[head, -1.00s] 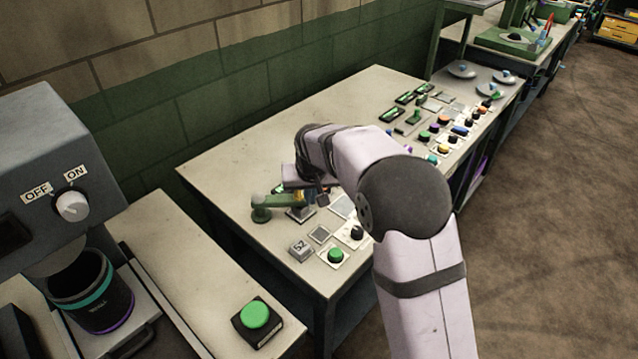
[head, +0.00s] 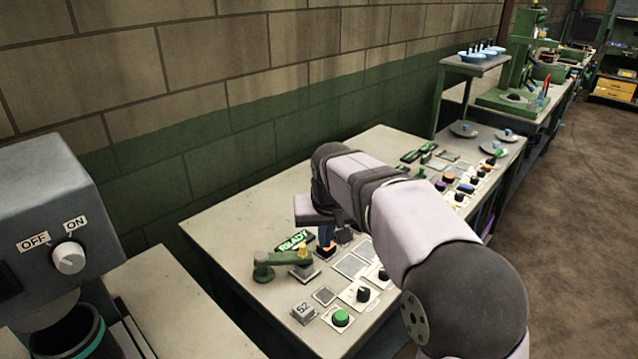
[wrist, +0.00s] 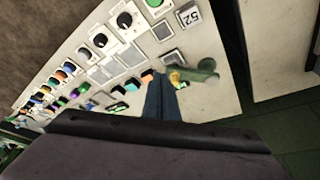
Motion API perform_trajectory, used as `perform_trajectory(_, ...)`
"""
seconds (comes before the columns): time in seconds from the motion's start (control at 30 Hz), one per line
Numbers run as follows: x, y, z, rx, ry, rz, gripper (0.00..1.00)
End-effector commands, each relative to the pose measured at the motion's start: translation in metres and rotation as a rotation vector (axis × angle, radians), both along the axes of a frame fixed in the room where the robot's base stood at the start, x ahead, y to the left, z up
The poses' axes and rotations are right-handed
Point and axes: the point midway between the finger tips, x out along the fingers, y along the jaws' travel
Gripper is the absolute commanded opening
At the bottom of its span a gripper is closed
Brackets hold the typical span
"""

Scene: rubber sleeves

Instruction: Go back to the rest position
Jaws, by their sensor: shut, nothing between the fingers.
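My gripper (head: 325,242) is above the near part of the bench, just right of a green lever fixture (head: 268,262) with a yellow part. Its blue fingers also show in the wrist view (wrist: 160,90), together with no gap between them and nothing held. They point down toward the bench top. An orange patch shows near the fingertips; I cannot tell whether the tips touch it. The lit READY sign (head: 293,241) stands behind the lever fixture.
The bench (head: 235,215) is bare at its back left. A green button (head: 341,318), a block marked 52 (head: 304,312) and several knobs lie near its front edge. A machine with an OFF/ON knob (head: 69,258) stands at left. A brick wall runs behind.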

Motion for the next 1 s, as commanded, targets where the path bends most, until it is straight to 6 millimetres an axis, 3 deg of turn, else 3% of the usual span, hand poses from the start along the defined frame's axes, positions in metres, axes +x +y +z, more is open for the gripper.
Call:
perform_trajectory(0.17,0.008,0.004,0.001,-0.015,-0.038,0.080,0.00)
perform_trajectory(0.33,-0.029,-0.001,-0.060,-0.043,0.069,0.145,0.00)
perform_trajectory(0.5,-0.101,-0.018,-0.117,-0.062,0.211,0.182,0.00)
perform_trajectory(0.7,-0.198,-0.054,-0.155,-0.062,0.360,0.150,0.00)
perform_trajectory(0.9,-0.282,-0.087,-0.166,-0.048,0.459,0.065,0.00)
perform_trajectory(1.0,-0.299,-0.099,-0.160,-0.037,0.454,0.019,0.00)
